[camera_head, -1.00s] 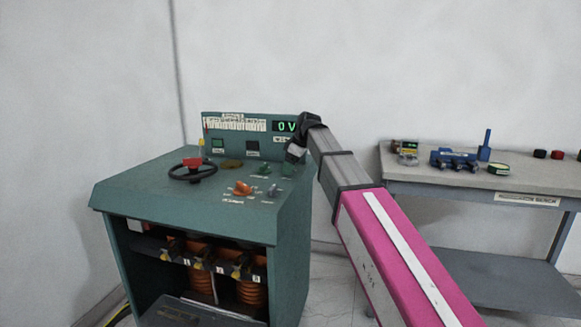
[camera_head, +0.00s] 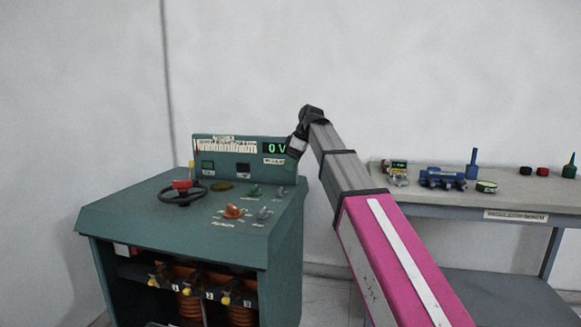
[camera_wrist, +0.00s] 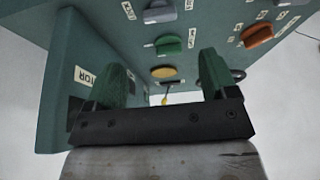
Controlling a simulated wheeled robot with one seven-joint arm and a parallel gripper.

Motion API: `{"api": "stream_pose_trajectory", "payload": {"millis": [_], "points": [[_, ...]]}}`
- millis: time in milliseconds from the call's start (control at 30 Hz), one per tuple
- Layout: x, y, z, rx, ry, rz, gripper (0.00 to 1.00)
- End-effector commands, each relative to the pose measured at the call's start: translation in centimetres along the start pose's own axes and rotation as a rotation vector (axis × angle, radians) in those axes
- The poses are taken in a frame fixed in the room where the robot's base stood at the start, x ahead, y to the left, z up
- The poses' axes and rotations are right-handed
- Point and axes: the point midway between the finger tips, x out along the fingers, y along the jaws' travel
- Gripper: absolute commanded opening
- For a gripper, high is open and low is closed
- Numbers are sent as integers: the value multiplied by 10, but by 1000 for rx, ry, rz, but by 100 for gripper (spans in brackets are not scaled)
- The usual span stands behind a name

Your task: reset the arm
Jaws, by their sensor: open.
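My arm, with a pink link and a grey link, reaches up to a black wrist beside the right edge of the teal console (camera_head: 130,215). My gripper (camera_head: 294,156) is small and partly hidden in the head view, near the console's display panel. In the wrist view my gripper (camera_wrist: 164,75) shows two green fingers spread apart with nothing between them.
The console carries a black handwheel (camera_head: 182,194), an orange knob (camera_head: 232,211) and a display (camera_head: 276,148) reading 0 V. A grey bench (camera_head: 450,200) on the right holds a blue device (camera_head: 442,178) and small items. Open wall lies above.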

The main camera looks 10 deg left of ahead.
Motion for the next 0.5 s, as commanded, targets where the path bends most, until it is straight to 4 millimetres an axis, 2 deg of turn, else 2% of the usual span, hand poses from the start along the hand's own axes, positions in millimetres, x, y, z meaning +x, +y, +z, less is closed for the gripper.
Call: {"api": "stream_pose_trajectory", "payload": {"millis": [167, 267, 367, 500], "points": [[1, 0, 0, 1, 0, 0, 79], [8, 0, 8, 23, -5, 1, 79], [28, 2, 30, 85, -19, 7, 79], [72, 3, 78, 230, -51, 21, 79]]}}
